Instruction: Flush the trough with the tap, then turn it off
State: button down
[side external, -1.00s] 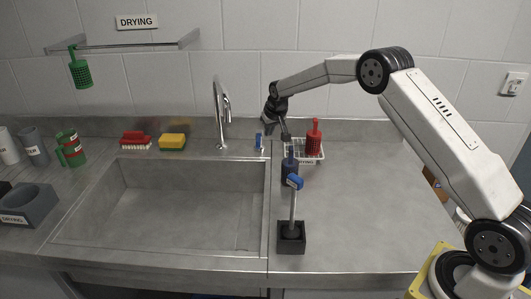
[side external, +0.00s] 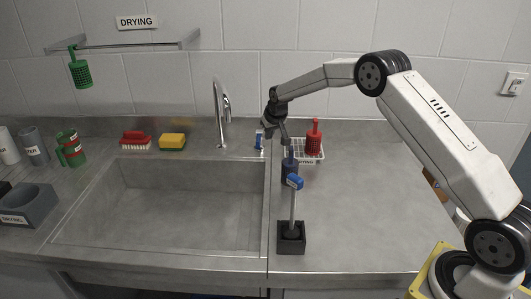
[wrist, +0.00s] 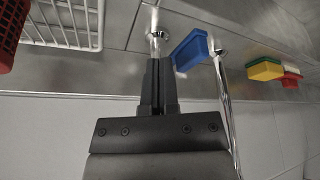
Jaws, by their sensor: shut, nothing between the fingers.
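The trough (side external: 165,208) is a grey sink basin sunk in the counter. The tap's tall chrome spout (side external: 219,112) rises behind it, and I see no water stream from it. The tap's blue lever (side external: 259,140) stands at the back, right of the spout. My gripper (side external: 285,141) is shut and empty, a little right of the lever. In the wrist view my gripper's fingertips (wrist: 158,62) are together, with the blue lever (wrist: 190,50) close beside them on the right. A small gap seems to separate them; contact is unclear.
A white wire basket (side external: 318,154) with a red perforated holder (side external: 314,138) stands right of my gripper. A dark blue holder (side external: 290,172) and a blue-topped brush (side external: 294,182) in a black block stand in front. A red brush (side external: 136,141) and sponge (side external: 173,141) lie behind the trough.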

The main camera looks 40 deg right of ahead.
aim_at(258, 139)
jog(key=shift+f, duration=0.8)
jog(key=shift+w+a, duration=1.65)
jog(key=shift+w, duration=0.05)
dwell(0.8)
jog(key=shift+r, duration=0.1)
jog(key=shift+s+d+r, duration=0.15)
jog(key=shift+r, duration=0.95)
jog(key=shift+s+d+r, duration=0.15)
jog(key=shift+r, duration=0.9)
jog(key=shift+f, duration=0.15)
jog(key=shift+f, duration=2.1)
jog(key=shift+s+d, duration=0.25)
jog(key=shift+s, duration=0.3)
jog(key=shift+s+d, duration=0.2)
jog(key=shift+s, duration=0.3)
jog(key=shift+s+d, duration=0.1)
jog(key=shift+s, duration=0.2)
jog(key=shift+s+d, duration=0.1)
jog(key=shift+s, duration=0.15)
